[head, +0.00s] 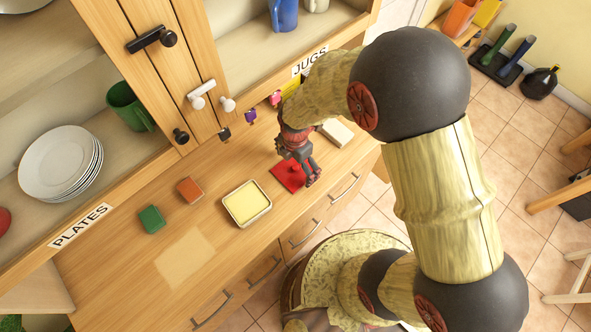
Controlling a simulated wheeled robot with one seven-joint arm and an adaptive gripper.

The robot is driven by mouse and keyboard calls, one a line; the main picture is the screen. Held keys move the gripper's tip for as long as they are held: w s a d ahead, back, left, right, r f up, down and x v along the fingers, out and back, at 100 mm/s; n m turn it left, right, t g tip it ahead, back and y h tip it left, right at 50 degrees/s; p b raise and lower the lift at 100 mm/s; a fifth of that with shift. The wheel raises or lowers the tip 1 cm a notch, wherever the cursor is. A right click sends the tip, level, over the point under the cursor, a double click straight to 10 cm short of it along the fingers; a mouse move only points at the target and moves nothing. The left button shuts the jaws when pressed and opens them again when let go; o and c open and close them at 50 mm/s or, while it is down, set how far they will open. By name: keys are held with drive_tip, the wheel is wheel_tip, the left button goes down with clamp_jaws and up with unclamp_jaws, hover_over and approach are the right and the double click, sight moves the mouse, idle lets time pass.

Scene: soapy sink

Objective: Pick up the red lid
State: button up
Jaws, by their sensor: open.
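The red lid (284,178) is a flat red square on the wooden counter, right of a shallow tray with pale yellow contents. My gripper (308,180) is open and points down over the lid's right part. It hides some of the lid. I cannot tell from this view whether the fingers touch the lid or stand around any part of it.
The pale-rimmed tray (232,217) stands close left of the lid. A green block (152,219) and an orange-brown block (190,189) lie further left. A pale block (337,132) lies behind my gripper. Shelves with plates (58,165) and jugs (284,14) rise behind the counter.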

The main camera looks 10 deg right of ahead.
drive_tip(key=shift+c, duration=0.9)
drive_tip(key=c, duration=1.1)
drive_tip(key=shift+s, duration=0.1)
drive_tip(key=c, duration=0.4)
drive_tip(key=shift+c, duration=1)
